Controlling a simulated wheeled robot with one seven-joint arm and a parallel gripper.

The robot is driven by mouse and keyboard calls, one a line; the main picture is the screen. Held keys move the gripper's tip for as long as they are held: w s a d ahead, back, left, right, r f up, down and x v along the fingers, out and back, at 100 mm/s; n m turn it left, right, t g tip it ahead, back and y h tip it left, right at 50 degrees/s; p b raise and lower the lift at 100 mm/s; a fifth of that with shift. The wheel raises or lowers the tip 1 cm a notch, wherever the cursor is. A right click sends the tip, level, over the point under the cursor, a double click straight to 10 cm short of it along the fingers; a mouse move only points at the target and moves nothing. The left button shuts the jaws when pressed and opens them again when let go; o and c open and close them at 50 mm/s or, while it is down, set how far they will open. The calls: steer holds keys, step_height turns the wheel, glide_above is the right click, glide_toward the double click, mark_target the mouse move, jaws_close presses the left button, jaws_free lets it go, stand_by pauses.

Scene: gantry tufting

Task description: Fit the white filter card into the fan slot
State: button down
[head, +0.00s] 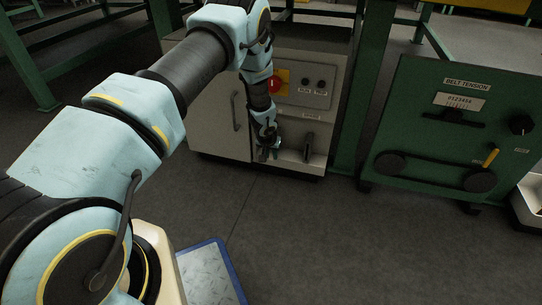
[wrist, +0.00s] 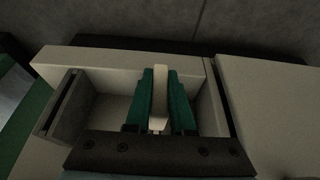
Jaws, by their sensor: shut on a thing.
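The white filter card (wrist: 159,92) shows edge-on in the wrist view, as a pale upright strip between my gripper's two green fingers. My gripper (wrist: 161,85) is shut on it. Behind the fingers is a pale, box-like recess (wrist: 108,108) with a dark narrow gap along its left wall (wrist: 66,100). I cannot tell which opening is the fan slot, or whether the card touches anything. In the head view my gripper (head: 268,153) is low in front of the pale cabinet (head: 205,125); the card cannot be made out there.
The cabinet has a red button (head: 274,84) on a yellow plate, a handle (head: 236,111) and a dark upright fitting (head: 308,147) right of my gripper. A green belt tension panel (head: 455,130) stands to the right. The floor in front (head: 330,240) is clear.

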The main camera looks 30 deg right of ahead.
steer(key=c, duration=0.7)
jaws_free()
steer(key=p+v, duration=0.4)
steer(key=v, duration=0.6)
steer(key=shift+r, duration=0.4)
steer(key=shift+a, duration=0.1)
